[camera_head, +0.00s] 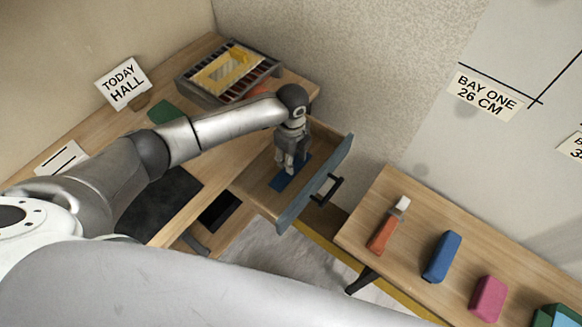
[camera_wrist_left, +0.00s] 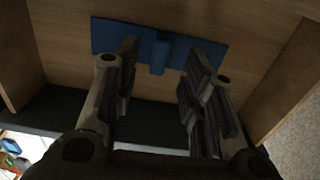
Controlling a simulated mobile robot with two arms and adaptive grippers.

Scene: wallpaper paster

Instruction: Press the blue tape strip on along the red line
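My left gripper (camera_head: 288,168) points down into an open drawer (camera_head: 262,195), above a flat blue piece (camera_head: 281,182). In the left wrist view the blue piece (camera_wrist_left: 108,36) is a wide flat plate with a short raised ridge across its middle. The left gripper (camera_wrist_left: 160,78) is open there, its fingers on either side of the ridge, with gaps visible. Whether this plate is the blue tape strip I cannot tell. No red line shows in either view. My right gripper is not in view.
The drawer's blue-grey front (camera_head: 318,184) has a dark handle. A table (camera_head: 405,215) at right holds an orange-handled tool (camera_head: 384,233), a blue block (camera_head: 441,257) and a pink block (camera_head: 488,298). A slotted tray (camera_head: 228,72) stands on the desk. The wall bears a "BAY ONE 26 CM" label (camera_head: 485,95).

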